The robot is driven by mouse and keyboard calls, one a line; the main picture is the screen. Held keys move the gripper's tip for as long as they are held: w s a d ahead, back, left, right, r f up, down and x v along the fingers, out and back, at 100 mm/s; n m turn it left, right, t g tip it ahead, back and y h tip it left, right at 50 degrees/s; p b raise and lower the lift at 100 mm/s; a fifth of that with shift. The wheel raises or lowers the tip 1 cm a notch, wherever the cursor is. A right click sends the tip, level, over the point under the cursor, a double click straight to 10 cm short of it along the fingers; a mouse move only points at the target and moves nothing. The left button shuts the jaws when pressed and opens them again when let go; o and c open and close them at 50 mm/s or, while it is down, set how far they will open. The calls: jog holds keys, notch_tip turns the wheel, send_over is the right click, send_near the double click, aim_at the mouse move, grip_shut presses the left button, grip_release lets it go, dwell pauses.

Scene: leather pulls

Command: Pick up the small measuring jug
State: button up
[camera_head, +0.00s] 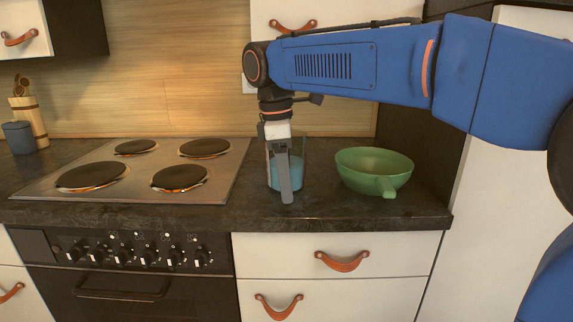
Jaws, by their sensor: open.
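The small measuring jug (297,172) looks blue-teal and clear toward the rim. It stands upright on the dark counter, between the stove and a green bowl. My gripper (285,190) points straight down at the jug, with its fingers in front of and over it in the picture. It hides much of the jug's middle. The jaws are open. I cannot tell whether a finger touches the jug or whether the jug's wall is between the fingers.
The green bowl (374,167) with a handle stands close on the jug's right. The stove top (135,176) with several hot plates lies on the left. A grey-blue container (20,138) and a wooden utensil holder (33,120) stand far left. The counter's front edge (340,218) is near.

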grip_shut()
jog(key=shift+r, duration=0.15)
dwell(0.4)
jog(key=shift+r, duration=4.75)
